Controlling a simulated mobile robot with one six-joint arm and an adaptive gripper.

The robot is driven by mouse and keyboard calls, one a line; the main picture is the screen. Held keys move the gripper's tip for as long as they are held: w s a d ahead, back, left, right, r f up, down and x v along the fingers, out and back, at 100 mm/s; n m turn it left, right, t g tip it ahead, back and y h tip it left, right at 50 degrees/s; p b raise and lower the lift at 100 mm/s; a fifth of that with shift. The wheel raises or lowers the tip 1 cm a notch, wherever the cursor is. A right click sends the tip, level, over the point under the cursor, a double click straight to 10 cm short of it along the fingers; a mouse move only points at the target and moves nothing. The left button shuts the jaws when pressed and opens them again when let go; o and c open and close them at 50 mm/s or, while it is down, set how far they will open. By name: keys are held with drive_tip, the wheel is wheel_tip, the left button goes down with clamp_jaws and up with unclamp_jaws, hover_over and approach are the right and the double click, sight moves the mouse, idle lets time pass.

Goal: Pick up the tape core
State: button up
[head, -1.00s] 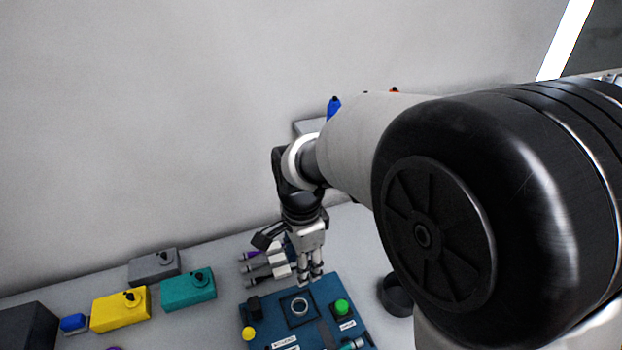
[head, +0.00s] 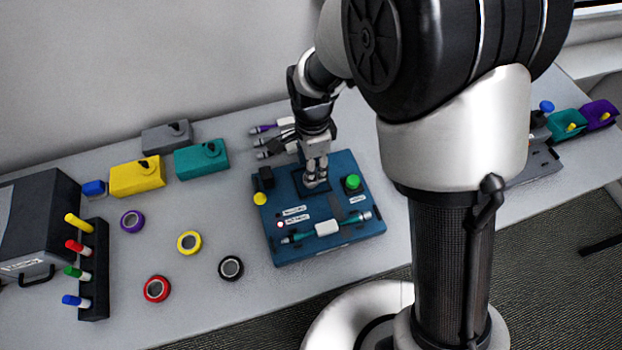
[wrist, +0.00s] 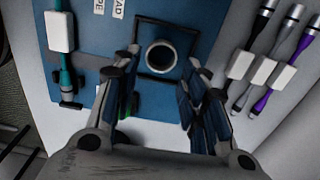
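The tape core, a short grey ring with a dark hollow, stands in a black square frame on the blue board; it shows in the wrist view (wrist: 161,56). My gripper (wrist: 162,66) is open, with its fingertips apart on the left and right of the core. I cannot tell how far above the board the fingertips are. In the head view my gripper (head: 315,182) points down over the framed spot on the blue board (head: 352,163) and mostly hides the core.
The board also bears a green button (head: 352,183), a yellow knob (head: 260,198) and a teal cable (head: 326,228). Several cables lie behind it (head: 275,140). Black (head: 231,268), yellow (head: 189,242), red (head: 156,288) and purple (head: 132,221) tape rolls lie to the left.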

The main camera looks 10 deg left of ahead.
wheel_tip(320, 180, down, 5)
drive_tip(key=shift+a+r+b, duration=0.15)
drive_tip(key=shift+b, duration=0.75)
drive_tip(key=shift+r, duration=0.1)
drive_tip(key=shift+c, duration=0.4)
drive_tip(key=c, duration=0.3)
